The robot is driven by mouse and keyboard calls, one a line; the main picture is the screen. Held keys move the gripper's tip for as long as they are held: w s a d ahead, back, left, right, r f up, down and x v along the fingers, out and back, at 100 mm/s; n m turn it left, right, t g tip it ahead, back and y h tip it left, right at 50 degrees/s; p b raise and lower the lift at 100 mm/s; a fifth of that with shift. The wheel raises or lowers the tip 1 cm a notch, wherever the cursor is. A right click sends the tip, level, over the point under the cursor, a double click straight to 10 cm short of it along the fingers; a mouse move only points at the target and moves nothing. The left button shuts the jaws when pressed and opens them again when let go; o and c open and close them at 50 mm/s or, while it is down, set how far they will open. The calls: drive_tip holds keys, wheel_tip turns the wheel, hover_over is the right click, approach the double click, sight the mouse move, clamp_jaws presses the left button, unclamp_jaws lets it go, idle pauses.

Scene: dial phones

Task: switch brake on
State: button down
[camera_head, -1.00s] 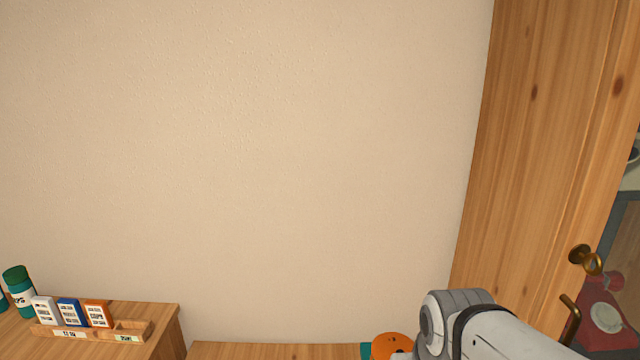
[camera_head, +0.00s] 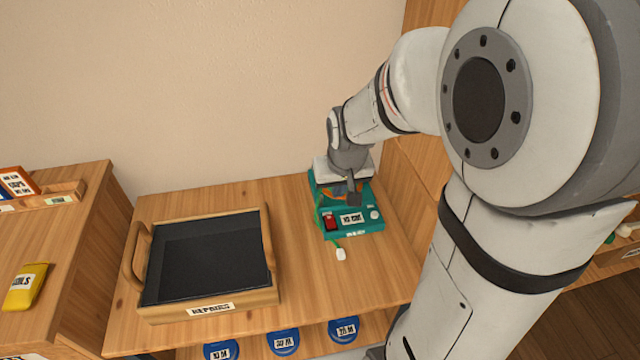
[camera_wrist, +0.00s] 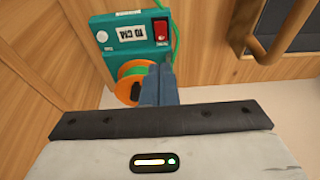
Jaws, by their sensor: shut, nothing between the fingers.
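A teal device (camera_head: 368,222) stands on the wooden table near the wall. It has a red switch (camera_head: 330,222) at its front left, a white label in the middle and a round white knob (camera_head: 375,214) on the right. In the wrist view the red switch (camera_wrist: 160,30) and an orange spool (camera_wrist: 130,84) with green cord show on the device. My gripper (camera_head: 354,198) is shut and empty, pointing down over the back part of the device, near the spool. In the wrist view my gripper (camera_wrist: 160,75) partly covers the spool. I cannot tell whether it touches anything, nor the switch position.
A wooden-framed tray with a dark inside (camera_head: 272,250) stands left of the device. A green cord ends in a white plug (camera_head: 341,254) in front of the device. A wooden panel (camera_head: 405,165) rises close on the right. Blue round items (camera_head: 284,342) sit below the table.

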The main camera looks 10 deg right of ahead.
sight(332, 223)
drive_tip(key=shift+w+f, duration=0.2)
drive_tip(key=shift+f, duration=0.05)
drive_tip(key=x, duration=0.4)
drive_tip(key=b+x, duration=0.1)
drive_tip(key=x, duration=0.3)
drive_tip(key=s+b+x, duration=0.1)
drive_tip(key=x, duration=0.4)
drive_tip(key=shift+f, duration=0.55)
